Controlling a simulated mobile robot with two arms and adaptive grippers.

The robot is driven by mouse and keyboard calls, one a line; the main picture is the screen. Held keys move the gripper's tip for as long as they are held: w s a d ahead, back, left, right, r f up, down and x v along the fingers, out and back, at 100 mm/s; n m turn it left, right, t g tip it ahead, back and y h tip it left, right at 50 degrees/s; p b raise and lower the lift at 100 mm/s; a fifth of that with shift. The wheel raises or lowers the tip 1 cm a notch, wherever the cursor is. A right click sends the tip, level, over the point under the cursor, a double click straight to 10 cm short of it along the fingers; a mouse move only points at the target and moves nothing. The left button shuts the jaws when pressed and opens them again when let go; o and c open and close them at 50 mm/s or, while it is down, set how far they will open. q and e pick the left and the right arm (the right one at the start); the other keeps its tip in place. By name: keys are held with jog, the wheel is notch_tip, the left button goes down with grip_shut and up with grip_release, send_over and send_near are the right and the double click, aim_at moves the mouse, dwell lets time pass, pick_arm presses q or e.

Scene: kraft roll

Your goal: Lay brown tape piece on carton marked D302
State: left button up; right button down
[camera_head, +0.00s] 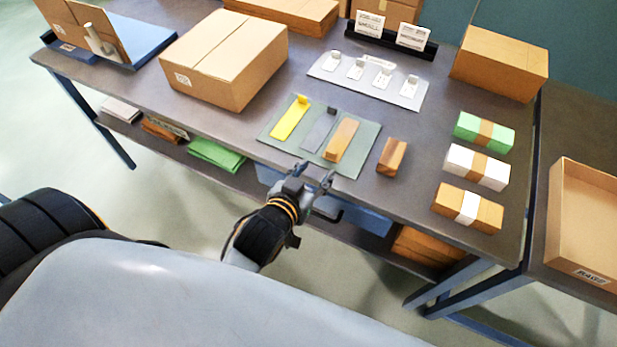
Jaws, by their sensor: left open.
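A brown tape piece (342,138) lies on a grey-green mat (367,152), to the right of a grey strip (318,133) and a yellow strip (290,119). My left gripper (314,173) is open and empty at the table's front edge, just in front of the mat and apart from the tape. A large closed carton (228,55) stands on the table left of the mat. It has a small label on its front left side, too small to read, so I cannot tell which carton is D302. My right gripper is out of view.
A wooden block (391,157) stands right of the mat. Banded green, white and brown bundles (467,206) line the right side. A card with white pieces (325,68) lies behind the mat. Another carton (499,63) stands back right, an open box (575,243) far right.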

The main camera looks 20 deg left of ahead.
pick_arm(q)
jog(key=shift+v, duration=1.5)
jog(key=s+d+f+m+g, duration=0.1)
jog(key=s+f+g, duration=0.25)
jog(key=f, duration=1.15)
jog(key=s+d+f+m+g, duration=0.15)
jog(key=s+f, duration=0.25)
jog(key=f, duration=1.1)
jog(key=s+a+f+g, duration=0.2)
jog(key=s+f, duration=0.4)
jog(key=f, duration=0.1)
jog(key=s+a+f+g, duration=0.2)
jog(key=s+f, duration=0.4)
jog(key=f, duration=0.1)
jog(key=shift+s+a+f+g, duration=0.2)
jog(key=shift+s+a+g, duration=0.2)
jog(key=shift+o, duration=0.6)
jog(key=s+a+f+g, duration=0.2)
jog(key=s+a+f, duration=0.2)
jog(key=s, duration=0.7)
jog(key=shift+s+a+f+g, duration=0.2)
jog(key=shift+f+g, duration=0.1)
jog(key=shift+f, duration=0.45)
jog(key=shift+s+n, duration=0.25)
